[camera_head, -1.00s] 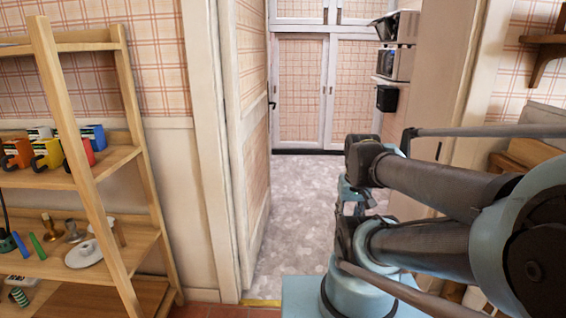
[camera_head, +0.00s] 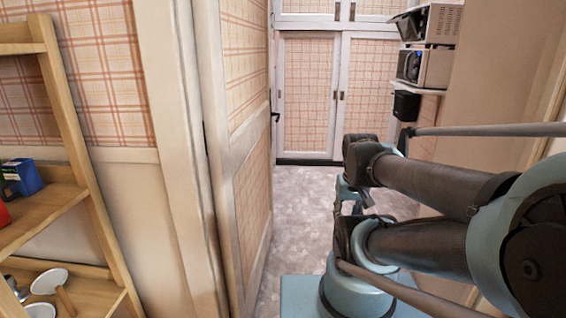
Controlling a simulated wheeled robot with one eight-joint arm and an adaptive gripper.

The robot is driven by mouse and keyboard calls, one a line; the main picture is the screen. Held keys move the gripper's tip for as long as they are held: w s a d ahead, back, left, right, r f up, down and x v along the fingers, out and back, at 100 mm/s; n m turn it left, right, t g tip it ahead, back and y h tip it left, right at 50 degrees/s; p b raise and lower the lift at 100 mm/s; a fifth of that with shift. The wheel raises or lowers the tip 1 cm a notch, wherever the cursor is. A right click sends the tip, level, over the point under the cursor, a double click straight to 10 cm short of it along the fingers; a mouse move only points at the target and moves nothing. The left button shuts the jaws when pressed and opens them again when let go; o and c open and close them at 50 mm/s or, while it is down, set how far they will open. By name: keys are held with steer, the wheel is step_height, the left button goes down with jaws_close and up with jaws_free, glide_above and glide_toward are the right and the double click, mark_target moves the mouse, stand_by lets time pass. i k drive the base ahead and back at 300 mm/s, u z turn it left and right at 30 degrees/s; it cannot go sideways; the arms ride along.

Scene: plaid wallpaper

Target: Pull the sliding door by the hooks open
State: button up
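At the far end of the room past the doorway stand two tall sliding door panels with plaid faces and white frames: a left panel (camera_head: 306,95) and a right panel (camera_head: 368,90). They appear shut, with small dark pulls (camera_head: 338,95) where they meet. A small dark hook-like fitting (camera_head: 275,116) shows at the left, by the edge of the open plaid door; I cannot tell whether it is a hook or a handle. My gripper (camera_head: 347,196) is partly hidden by my folded arm, well short of the panels, and nothing shows in it.
An open plaid door (camera_head: 250,150) lines the doorway's left side. A wooden shelf (camera_head: 75,130) with small items stands nearer left. Microwave-like appliances (camera_head: 425,68) sit on wall shelves at the right. The grey floor (camera_head: 300,205) ahead is clear.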

mark_target(307, 73)
steer(key=z, duration=0.05)
steer(key=i, duration=2.2)
steer(key=z, duration=0.35)
steer(key=i, duration=1.8)
steer(key=z, duration=0.15)
